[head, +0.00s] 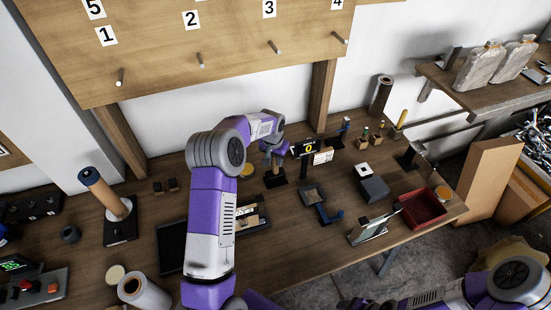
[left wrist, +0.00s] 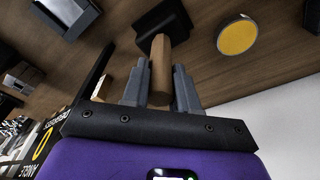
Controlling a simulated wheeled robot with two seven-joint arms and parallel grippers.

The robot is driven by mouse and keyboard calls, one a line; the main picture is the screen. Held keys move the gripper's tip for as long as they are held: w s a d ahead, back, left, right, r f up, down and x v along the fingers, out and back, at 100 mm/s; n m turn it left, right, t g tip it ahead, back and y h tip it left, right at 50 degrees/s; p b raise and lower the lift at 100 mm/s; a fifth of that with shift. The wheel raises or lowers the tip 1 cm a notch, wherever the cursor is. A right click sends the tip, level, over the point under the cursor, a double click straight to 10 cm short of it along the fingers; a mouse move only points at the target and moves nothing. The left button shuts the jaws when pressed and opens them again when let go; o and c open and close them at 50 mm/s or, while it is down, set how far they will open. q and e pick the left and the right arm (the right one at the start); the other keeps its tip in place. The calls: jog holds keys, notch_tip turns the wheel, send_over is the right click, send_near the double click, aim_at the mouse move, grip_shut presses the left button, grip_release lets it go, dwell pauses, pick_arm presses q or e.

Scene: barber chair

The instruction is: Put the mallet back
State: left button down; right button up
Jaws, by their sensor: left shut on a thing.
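The mallet, with a light wooden handle and a dark head, is in the middle of the workbench (head: 300,235) in the head view. Its head (head: 275,181) is down, at or just above the bench top; I cannot tell if they touch. My left gripper (head: 276,151) is above it, shut on the handle. In the left wrist view both fingers of my left gripper (left wrist: 159,90) are on either side of the wooden handle (left wrist: 161,66), with the dark head beyond. My right arm shows at the lower right of the head view; its gripper is out of view.
A wooden board (head: 220,50) with numbered pegs hangs above the bench. Near the mallet are a yellow disc (head: 246,170), a black-and-yellow box (head: 307,147), a small dark tray (head: 313,195) and a dark block (head: 375,188). A red bin (head: 422,208) stands at the right.

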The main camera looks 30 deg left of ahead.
pick_arm(q)
jog(key=shift+f, duration=0.15)
jog(key=c, duration=0.9)
grip_release()
jog(key=shift+o, duration=0.2)
notch_tip(320, 180, up, 12)
jog(key=s, duration=0.1)
jog(key=shift+s+p, duration=0.4)
jog(key=shift+d+r, duration=0.1)
jog(key=shift+r, duration=0.1)
